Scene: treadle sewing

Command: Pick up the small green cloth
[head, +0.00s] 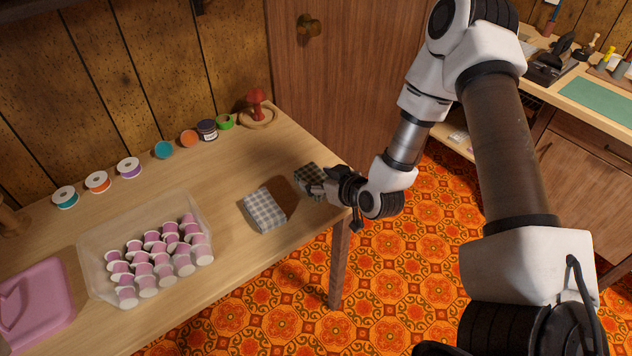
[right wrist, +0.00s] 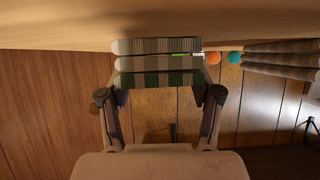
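The small green cloth (head: 307,175) is a folded dark green and white checked stack near the table's right edge. I cannot tell whether the tips touch the cloth. My left gripper is not in view.
A grey checked cloth (head: 265,211) lies close to the left of the green one. A clear bin (head: 92,262) of pink spools, a pink case (head: 38,305) and a row of tape rolls (head: 129,168) stand farther left. A red pincushion stand (head: 257,114) is behind.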

